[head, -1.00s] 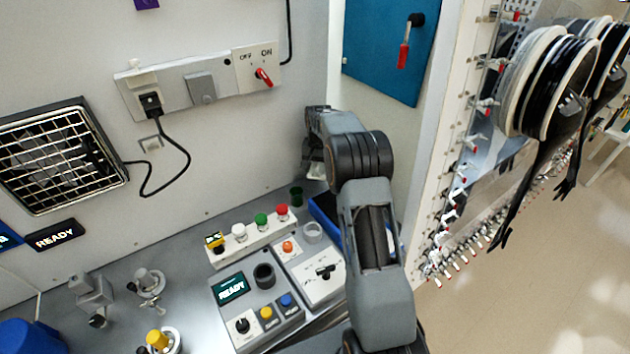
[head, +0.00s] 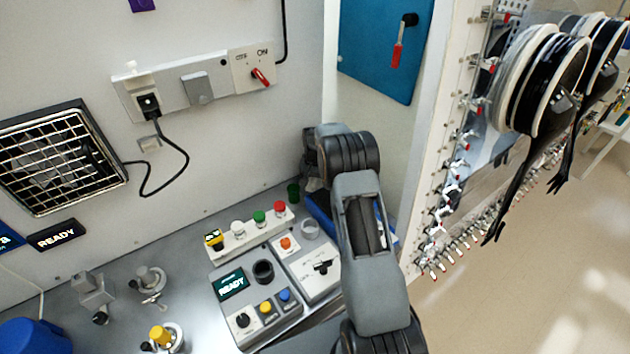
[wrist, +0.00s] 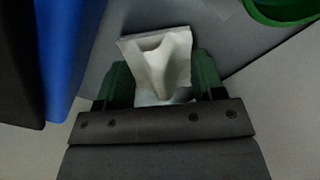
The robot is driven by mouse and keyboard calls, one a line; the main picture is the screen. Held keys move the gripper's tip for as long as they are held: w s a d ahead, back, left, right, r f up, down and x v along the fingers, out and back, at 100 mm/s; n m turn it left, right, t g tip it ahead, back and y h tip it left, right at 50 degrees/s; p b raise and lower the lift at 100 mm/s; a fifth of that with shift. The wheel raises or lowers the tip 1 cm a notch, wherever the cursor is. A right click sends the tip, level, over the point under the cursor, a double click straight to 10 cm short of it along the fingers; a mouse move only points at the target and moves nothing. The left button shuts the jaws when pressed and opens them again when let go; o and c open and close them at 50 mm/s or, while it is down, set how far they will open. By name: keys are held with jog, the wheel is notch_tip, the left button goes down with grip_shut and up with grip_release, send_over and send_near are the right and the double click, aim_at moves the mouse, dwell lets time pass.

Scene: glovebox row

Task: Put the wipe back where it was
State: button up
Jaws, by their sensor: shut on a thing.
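The wipe (wrist: 158,60) is a crumpled white cloth between the two green fingers of my gripper (wrist: 163,85) in the wrist view. The gripper is shut on it, and its upper part spreads out past the fingertips. Grey surface shows behind it; I cannot tell whether it touches that surface. In the head view my arm reaches to the back right corner of the worktop, and its links hide the gripper and the wipe.
A blue container (head: 322,222) stands beside my arm; blue also fills the wrist view's left side (wrist: 66,50). A green cup (head: 293,193) is close by, its green rim (wrist: 262,18) at the wrist view's upper right. A button panel (head: 250,228) lies left of my arm.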

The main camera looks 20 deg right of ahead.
jog(key=shift+f, duration=0.15)
jog(key=o, duration=1)
